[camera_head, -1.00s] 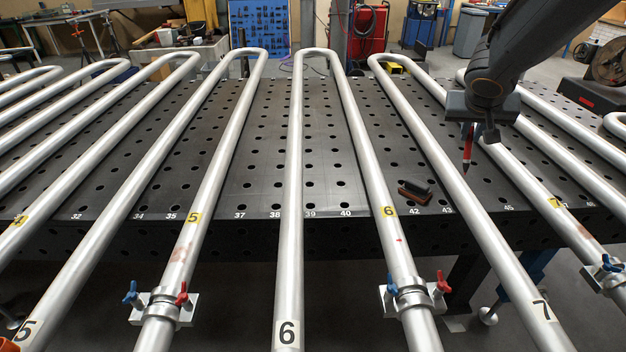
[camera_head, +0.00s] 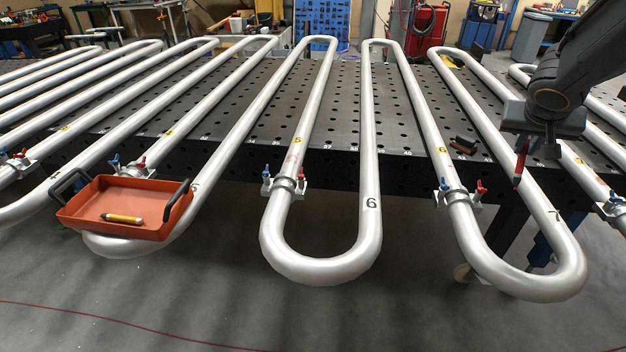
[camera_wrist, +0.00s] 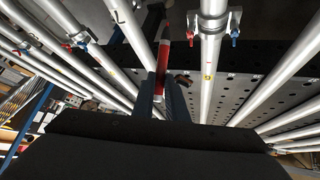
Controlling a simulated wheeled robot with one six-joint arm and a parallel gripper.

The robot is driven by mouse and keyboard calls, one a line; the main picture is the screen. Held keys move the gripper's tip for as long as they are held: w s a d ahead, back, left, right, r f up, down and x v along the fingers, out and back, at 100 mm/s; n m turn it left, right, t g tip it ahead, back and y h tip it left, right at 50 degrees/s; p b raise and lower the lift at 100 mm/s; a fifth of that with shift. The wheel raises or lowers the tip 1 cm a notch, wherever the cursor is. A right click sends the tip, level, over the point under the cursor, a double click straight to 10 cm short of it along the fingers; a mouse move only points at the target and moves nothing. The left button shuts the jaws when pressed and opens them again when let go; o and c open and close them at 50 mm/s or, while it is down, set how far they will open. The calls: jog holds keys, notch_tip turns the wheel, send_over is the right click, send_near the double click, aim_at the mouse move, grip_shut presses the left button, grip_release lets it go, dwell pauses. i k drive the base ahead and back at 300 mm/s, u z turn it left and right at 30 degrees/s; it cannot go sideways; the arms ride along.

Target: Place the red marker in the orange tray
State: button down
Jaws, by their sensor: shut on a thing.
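The red marker (camera_head: 520,163) hangs roughly upright in my gripper (camera_head: 533,143) at the right of the head view, above the pipes near number 7. In the wrist view the red marker (camera_wrist: 163,55) shows between the fingers of my gripper (camera_wrist: 165,90), which is shut on it. The orange tray (camera_head: 165,228) with two dark handles sits at the left of the head view, on the front bends of the pipes. A yellow marker (camera_head: 122,218) lies in it. My gripper is far to the right of the tray.
Silver serpentine pipes (camera_head: 372,150) run over a dark perforated table (camera_head: 330,110) and stick out past its front edge. Clamps with red and blue handles (camera_head: 286,182) rise from the pipes. A small dark object (camera_head: 464,144) lies on the table. Grey floor is open in front.

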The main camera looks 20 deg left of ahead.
aim_at(124, 209)
jog(key=u, duration=0.5)
jog(key=i, duration=0.35)
jog(key=u, duration=1.35)
jog(key=i, duration=0.85)
jog(key=u, duration=1.1)
